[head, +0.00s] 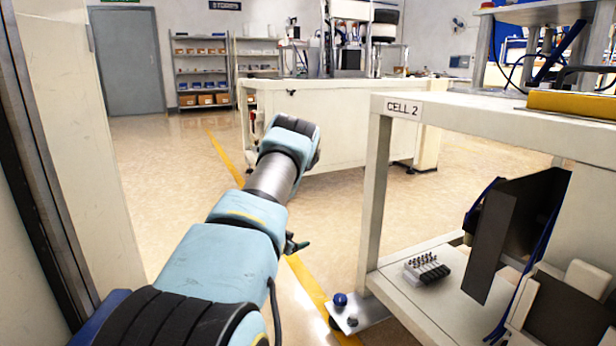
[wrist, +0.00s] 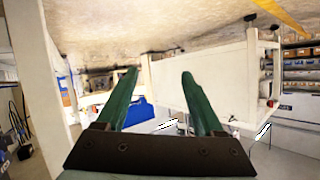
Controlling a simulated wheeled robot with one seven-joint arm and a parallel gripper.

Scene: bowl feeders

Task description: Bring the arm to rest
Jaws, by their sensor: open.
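My arm (head: 235,245) reaches forward from the bottom left of the head view, over the floor and left of the bench marked CELL 2. Its bend (head: 290,140) is raised in front of a white bench farther back. My gripper (wrist: 159,75) shows in the wrist view with two green fingers spread apart and nothing between them. Its picture is upside down, with the floor at the top. In the head view the gripper is mostly hidden behind the arm; only a small dark part shows at the arm's right side.
The CELL 2 bench (head: 395,106) stands close on the right, with a small rack of dark pieces (head: 427,267) on its lower shelf. A white bench (head: 340,130) stands farther back. A pale wall or panel (head: 70,110) is close on the left. Open floor (head: 165,165) lies between.

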